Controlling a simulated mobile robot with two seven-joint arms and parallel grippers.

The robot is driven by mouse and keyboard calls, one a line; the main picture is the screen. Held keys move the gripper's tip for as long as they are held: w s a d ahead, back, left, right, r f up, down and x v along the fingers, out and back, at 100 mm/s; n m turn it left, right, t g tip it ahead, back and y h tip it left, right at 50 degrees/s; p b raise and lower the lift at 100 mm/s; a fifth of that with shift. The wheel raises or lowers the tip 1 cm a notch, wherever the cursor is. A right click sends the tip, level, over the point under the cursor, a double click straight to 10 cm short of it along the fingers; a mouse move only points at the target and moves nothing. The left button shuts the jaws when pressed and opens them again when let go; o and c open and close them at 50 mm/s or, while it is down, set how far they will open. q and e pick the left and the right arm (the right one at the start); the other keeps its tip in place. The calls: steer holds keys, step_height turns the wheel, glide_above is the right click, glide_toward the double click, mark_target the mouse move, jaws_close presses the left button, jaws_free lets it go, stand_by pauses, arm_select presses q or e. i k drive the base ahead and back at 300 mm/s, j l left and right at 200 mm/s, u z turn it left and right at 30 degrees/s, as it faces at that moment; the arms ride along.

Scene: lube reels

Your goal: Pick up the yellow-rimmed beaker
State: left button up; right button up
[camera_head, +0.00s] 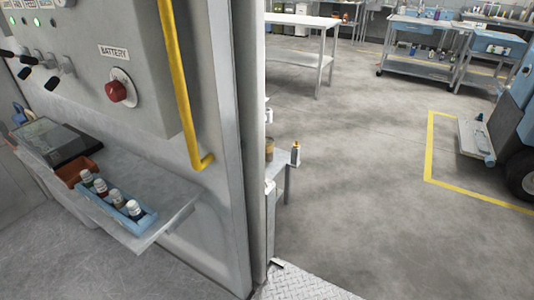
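I cannot make out a yellow-rimmed beaker for certain. A small brownish-yellow cylinder (269,149) stands on a table partly hidden behind the door edge; it is too small to tell whether it is a beaker. A white bottle with an orange top (295,154) is just right of it. Neither of my grippers is in view.
A grey shelf (165,215) at left holds a blue tray (149,218) of small bottles, an orange bin (72,172) and a dark tablet (55,143). Above is a control panel with a red knob (121,91) and yellow handrail (182,85). Concrete floor (360,190) is open at right.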

mark_target(269, 142)
steer(key=i+l+z, duration=0.5)
steer(key=i, duration=0.4)
steer(key=i+l+z, duration=0.3)
steer(key=i, duration=0.15)
steer(key=i+z, duration=0.25)
steer(key=i, duration=0.2)
steer(key=i+u, duration=0.35)
steer(key=i, duration=0.35)
steer(key=i+l+u, duration=0.2)
steer(key=i+u, duration=0.15)
steer(key=i, duration=0.35)
steer(key=i+u, duration=0.25)
steer(key=u, duration=0.2)
steer(key=i+l+u, duration=0.1)
steer(key=i+u, duration=0.15)
steer(key=u, duration=0.15)
steer(key=i+l+u, duration=0.2)
steer(key=u, duration=0.25)
steer(key=i+l+u, duration=0.25)
steer(key=u, duration=0.15)
steer(key=i+l+u, duration=0.15)
steer(key=u, duration=0.3)
steer(key=i+l+u, duration=0.15)
steer(key=u, duration=0.25)
steer(key=l+u, duration=0.3)
steer(key=u, duration=0.15)
steer(key=i+l+u, duration=0.1)
steer(key=l+u, duration=0.35)
steer(key=j, duration=0.15)
